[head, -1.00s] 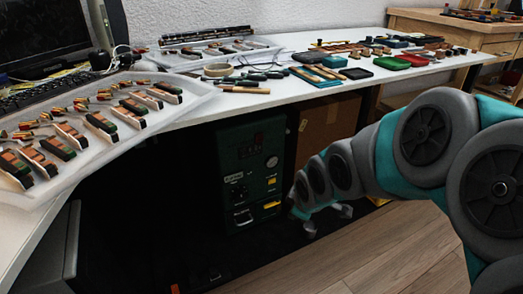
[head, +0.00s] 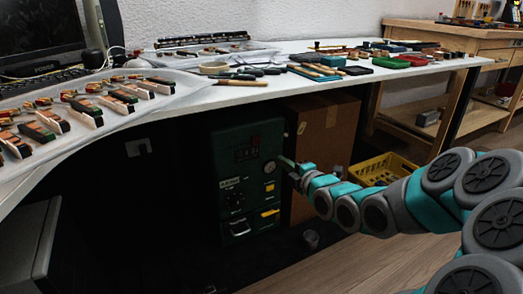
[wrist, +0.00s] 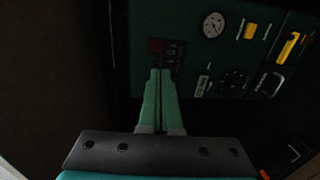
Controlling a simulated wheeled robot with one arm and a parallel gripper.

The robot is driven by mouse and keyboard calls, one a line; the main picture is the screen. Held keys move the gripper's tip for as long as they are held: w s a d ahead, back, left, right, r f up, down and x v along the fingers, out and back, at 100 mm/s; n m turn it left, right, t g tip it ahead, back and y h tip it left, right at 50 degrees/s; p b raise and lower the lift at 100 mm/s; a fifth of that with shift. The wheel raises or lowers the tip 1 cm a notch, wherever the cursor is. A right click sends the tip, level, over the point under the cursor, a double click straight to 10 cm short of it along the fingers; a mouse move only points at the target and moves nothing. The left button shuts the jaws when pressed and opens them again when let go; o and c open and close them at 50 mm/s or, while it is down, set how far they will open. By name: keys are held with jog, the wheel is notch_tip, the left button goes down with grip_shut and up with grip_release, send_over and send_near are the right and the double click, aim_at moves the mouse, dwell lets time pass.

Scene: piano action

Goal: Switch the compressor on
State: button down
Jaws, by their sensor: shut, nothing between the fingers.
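The compressor (head: 226,165) is a dark green box standing under the desk. Its front carries a red display (head: 246,153), a round white gauge (head: 269,167), a small yellow switch (head: 270,187), a black dial (head: 236,201) and a yellow handle (head: 270,213). My gripper (head: 282,159) is at the upper right edge of the front, near the gauge. In the wrist view its green fingers (wrist: 160,72) are together and empty, pointing at the display (wrist: 157,46). The gauge (wrist: 213,24) and yellow switch (wrist: 250,31) show to their right. I cannot tell whether the fingertips touch the panel.
The desk top (head: 205,98) overhangs the compressor and holds trays and tools. A cardboard box (head: 325,150) stands right of the compressor, with a yellow crate (head: 385,168) beyond it. A small grey object (head: 311,238) is on the floor. Open wooden floor (head: 370,265) lies in front.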

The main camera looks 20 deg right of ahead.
jog(key=shift+w+p, duration=0.1)
jog(key=shift+p, duration=0.35)
jog(key=p, duration=0.8)
send_near(257, 144)
jog(key=x, duration=0.6)
jog(key=shift+w+r, duration=0.1)
jog(key=shift+w, duration=0.35)
